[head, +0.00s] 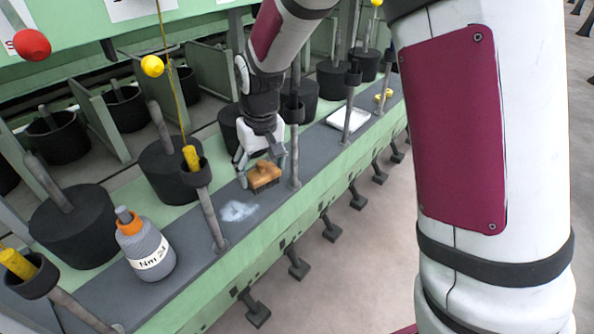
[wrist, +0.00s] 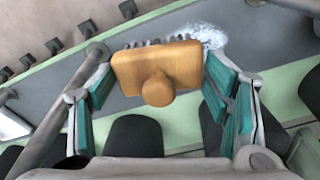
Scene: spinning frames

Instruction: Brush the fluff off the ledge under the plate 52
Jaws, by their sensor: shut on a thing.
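A brush (head: 264,177) with an orange-brown wooden back is between the fingers of my gripper (head: 262,169), low over the grey ledge (head: 190,250). In the wrist view the brush (wrist: 180,66) shows its rounded knob towards me and dark bristles along its far edge. My gripper (wrist: 160,80) has a teal-padded finger at each side of it. A pale patch of fluff (head: 238,211) lies on the ledge, left of and nearer than the brush. It also shows in the wrist view (wrist: 207,35), just beyond the brush's right end. I cannot read any plate number 52.
A grey bottle (head: 150,250) with an orange collar stands on the ledge at the left. Slanted grey posts (head: 212,217) rise from the ledge on both sides of the brush. Black cylinders (head: 75,225) stand behind.

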